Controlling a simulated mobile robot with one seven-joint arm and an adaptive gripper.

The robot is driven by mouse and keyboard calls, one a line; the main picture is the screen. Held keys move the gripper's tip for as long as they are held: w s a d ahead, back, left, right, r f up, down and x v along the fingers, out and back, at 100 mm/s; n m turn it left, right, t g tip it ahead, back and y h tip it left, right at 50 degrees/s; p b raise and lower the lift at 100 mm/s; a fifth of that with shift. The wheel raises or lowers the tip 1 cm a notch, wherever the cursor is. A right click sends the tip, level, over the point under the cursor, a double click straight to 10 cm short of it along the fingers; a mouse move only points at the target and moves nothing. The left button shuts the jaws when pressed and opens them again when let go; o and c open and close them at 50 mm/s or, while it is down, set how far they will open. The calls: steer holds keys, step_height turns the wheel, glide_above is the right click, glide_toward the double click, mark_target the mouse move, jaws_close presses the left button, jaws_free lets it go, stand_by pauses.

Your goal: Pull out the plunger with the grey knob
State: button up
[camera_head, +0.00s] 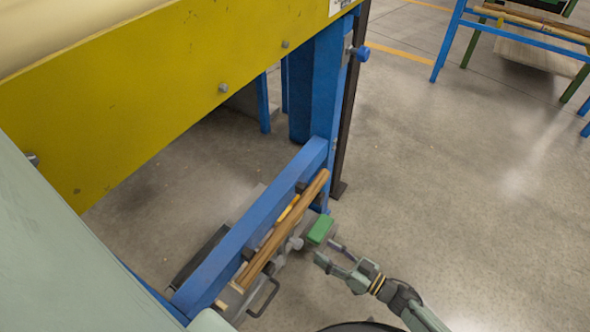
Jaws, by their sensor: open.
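The grey knob (296,243) is small and rounded. It sits low on the machine, beside a brown wooden bar (265,254) and just left of a green block (320,229). My gripper (325,249) is open, its two fingers pointing left toward the knob. A short gap seems to lie between the fingertips and the knob, and nothing shows between the fingers. The plunger's shaft behind the knob is too small to make out.
A blue beam (255,232) runs behind the wooden bar, below a large yellow panel (150,95). A blue knob (361,53) sticks out from the upper post.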

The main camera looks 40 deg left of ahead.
steer(key=g+b, duration=0.1)
steer(key=b, duration=0.4)
glide_toward(301, 246)
steer(key=shift+n, duration=0.4)
steer(key=a, duration=0.5)
steer(key=a+b, duration=0.1)
steer(key=a, duration=0.5)
steer(key=shift+s+a, duration=0.1)
steer(key=shift+s, duration=0.1)
jaws_close()
